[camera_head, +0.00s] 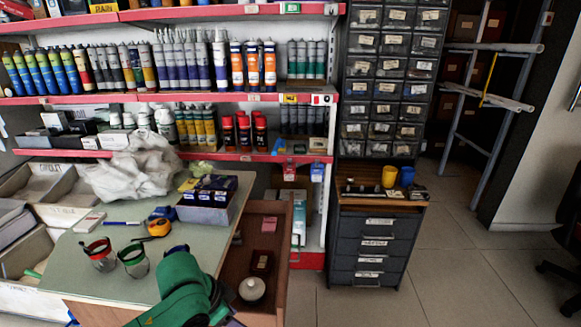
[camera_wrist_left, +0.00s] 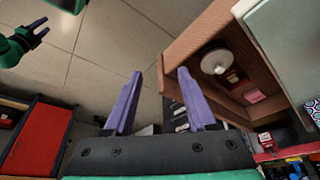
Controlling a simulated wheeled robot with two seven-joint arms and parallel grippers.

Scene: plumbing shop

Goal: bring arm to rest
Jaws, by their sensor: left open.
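My left gripper (camera_wrist_left: 160,73) shows in the left wrist view with its two purple fingers spread apart and nothing between them. Floor tiles and part of the open drawer lie beyond it. In the head view, my green left arm (camera_head: 180,288) is bent at the bottom, in front of the worktop's near edge; its fingers cannot be made out there. My right gripper (camera_wrist_left: 38,31) shows small at the top left of the left wrist view, its dark prongs apart and empty, above the floor.
The worktop (camera_head: 85,262) holds two jars, a tape measure (camera_head: 160,221) and a box (camera_head: 207,198). An open drawer (camera_head: 276,237) beside it holds a white round object (camera_head: 252,290). A drawer cabinet (camera_head: 373,245) stands to the right.

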